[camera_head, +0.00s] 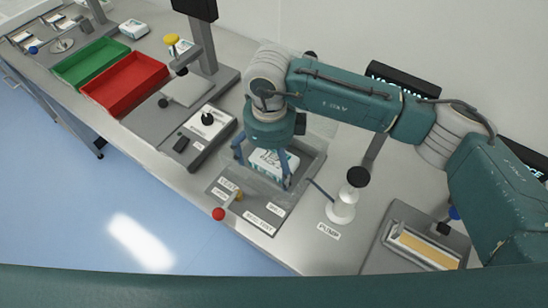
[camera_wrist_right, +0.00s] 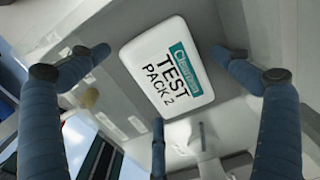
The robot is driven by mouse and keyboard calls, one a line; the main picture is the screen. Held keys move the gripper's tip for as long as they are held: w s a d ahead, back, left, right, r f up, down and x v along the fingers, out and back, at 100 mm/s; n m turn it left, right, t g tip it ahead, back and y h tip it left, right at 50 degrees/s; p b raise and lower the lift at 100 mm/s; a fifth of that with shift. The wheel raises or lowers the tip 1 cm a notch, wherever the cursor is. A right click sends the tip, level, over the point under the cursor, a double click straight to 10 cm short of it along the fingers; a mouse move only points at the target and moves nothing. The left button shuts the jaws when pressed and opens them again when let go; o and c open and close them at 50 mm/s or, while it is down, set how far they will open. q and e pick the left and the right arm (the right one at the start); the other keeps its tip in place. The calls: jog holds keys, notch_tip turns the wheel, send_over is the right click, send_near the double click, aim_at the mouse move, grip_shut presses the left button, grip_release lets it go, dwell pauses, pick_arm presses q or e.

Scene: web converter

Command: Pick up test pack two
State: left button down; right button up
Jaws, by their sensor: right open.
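Test pack two is a white, rounded pack with a teal label and the words "TEST PACK 2", seen in the right wrist view (camera_wrist_right: 168,75). In the head view the pack (camera_head: 273,161) lies in a grey, clear-walled tray (camera_head: 311,168) on the counter. My right gripper (camera_head: 263,166) points down over the pack with its blue fingers spread. In the right wrist view the fingers stand apart on both sides of the pack, and no finger clearly touches it. My left gripper is not in view.
A red lever (camera_head: 218,213) stands at the tray's front left. A red bin (camera_head: 125,83) and a green bin (camera_head: 91,62) lie at the far left. A wall runs behind the counter.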

jog(key=c, duration=1.2)
jog(key=shift+c, duration=0.3)
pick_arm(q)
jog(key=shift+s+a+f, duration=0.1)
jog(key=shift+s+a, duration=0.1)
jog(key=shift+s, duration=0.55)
pick_arm(e)
jog(key=shift+r, duration=0.15)
